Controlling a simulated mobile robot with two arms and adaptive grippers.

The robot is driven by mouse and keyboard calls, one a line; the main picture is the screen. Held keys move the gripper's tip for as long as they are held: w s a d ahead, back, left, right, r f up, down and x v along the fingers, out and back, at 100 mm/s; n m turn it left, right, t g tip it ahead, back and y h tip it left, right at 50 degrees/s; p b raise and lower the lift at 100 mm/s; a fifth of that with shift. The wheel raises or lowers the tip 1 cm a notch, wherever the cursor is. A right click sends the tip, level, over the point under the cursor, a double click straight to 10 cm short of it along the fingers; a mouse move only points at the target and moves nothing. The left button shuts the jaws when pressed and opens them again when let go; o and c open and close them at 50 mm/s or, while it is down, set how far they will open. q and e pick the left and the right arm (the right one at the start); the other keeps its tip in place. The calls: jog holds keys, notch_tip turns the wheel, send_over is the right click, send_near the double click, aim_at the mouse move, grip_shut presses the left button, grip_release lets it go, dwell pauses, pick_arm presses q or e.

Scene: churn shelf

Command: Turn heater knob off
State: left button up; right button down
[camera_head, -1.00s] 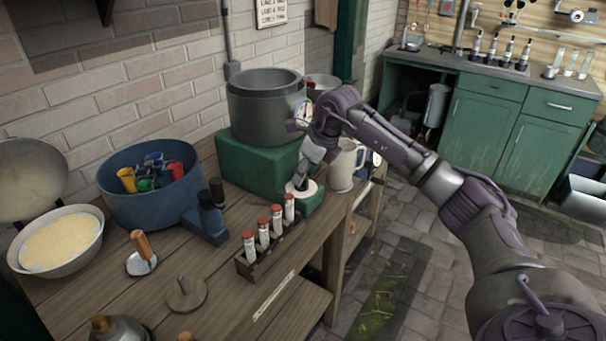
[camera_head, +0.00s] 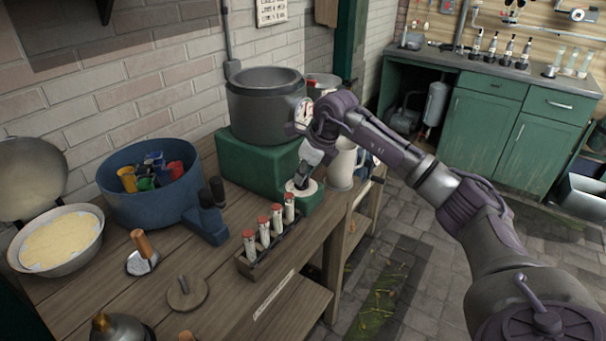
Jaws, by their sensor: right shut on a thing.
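The heater is a green box (camera_head: 240,165) on the wooden bench, with a large dark grey pot (camera_head: 262,110) on top. Its knob sits on a round pale dial (camera_head: 309,188) at the front right of the box. My right arm comes in from the right. My right gripper (camera_head: 301,184) points down at the dial and is shut on the knob, which it mostly hides. A round gauge (camera_head: 302,112) on the pot is partly covered by my right wrist. My left gripper is not in view.
A rack (camera_head: 246,268) of red-capped vials stands just in front of the heater. A white mug (camera_head: 341,170) stands close behind my wrist. A blue tub (camera_head: 140,205) and a bowl (camera_head: 92,245) stand at left. Green cabinets (camera_head: 485,125) are at the back.

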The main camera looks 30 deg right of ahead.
jog(key=shift+n, duration=0.3)
jog(key=n, duration=0.2)
jog(key=n+g+y, duration=0.1)
jog(key=n, duration=0.1)
jog(key=shift+w+d+r+y+p, duration=0.1)
jog(key=shift+w+y+p, duration=0.05)
jog(key=shift+y+p, duration=0.2)
jog(key=shift+n+g+y, duration=0.35)
jog(key=shift+n+g, duration=0.25)
jog(key=shift+n, duration=1.5)
jog(key=c, duration=1.2)
grip_release()
jog(key=v, duration=1.2)
